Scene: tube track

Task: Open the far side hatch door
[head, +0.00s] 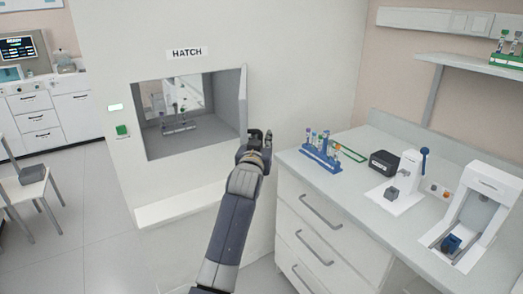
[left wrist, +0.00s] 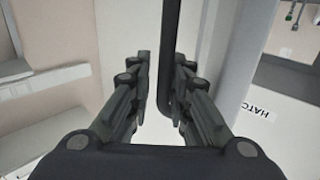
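The hatch (head: 192,150) is a recessed grey opening in the white wall, under a HATCH sign (head: 187,53). A door panel (head: 243,95) stands swung out at the opening's right edge, seen nearly edge-on. At the back of the recess is a bright pane or opening (head: 184,92); I cannot tell whether the far door is shut. My left gripper (head: 258,140) is beside the door panel's right side. In the left wrist view, a dark bar handle (left wrist: 169,55) runs between the fingers (left wrist: 160,85), which are apart. My right gripper is out of view.
A tube rack (head: 180,129) stands inside the hatch. A green button (head: 123,131) is left of the opening, and a ledge (head: 180,205) juts out below. A counter (head: 340,200) at the right holds a blue tube rack (head: 321,155) and devices. A chair (head: 30,185) stands far left.

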